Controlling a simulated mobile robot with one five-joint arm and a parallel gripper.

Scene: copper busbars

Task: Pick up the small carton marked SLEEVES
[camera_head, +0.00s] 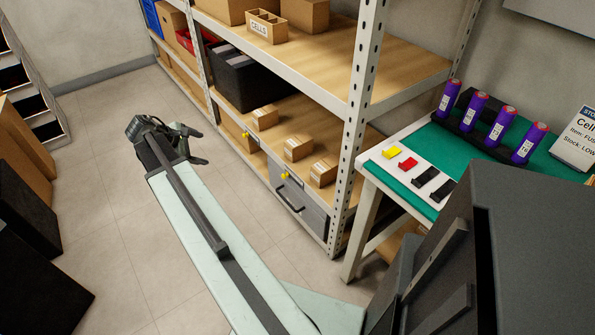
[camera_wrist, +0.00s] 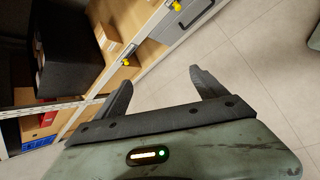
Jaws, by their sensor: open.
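Three small cardboard cartons sit in a row on the lower wooden shelf in the head view: a far one (camera_head: 264,118), a middle one (camera_head: 298,149) and a near one (camera_head: 322,172). Their labels are too small to read, so I cannot tell which is marked SLEEVES. My gripper (camera_head: 199,146) is open and empty, out over the floor to the left of the shelf. In the wrist view its two fingers (camera_wrist: 161,79) are spread with only floor between them. A carton (camera_wrist: 106,38) shows at that view's upper left on the shelf.
A grey drawer (camera_head: 300,197) with a black handle is below the shelf, with yellow knobs (camera_head: 284,176) along the shelf edge. A black bin (camera_head: 240,80) stands beyond the cartons. A perforated upright (camera_head: 358,110) and a green-topped table (camera_head: 400,165) are right.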

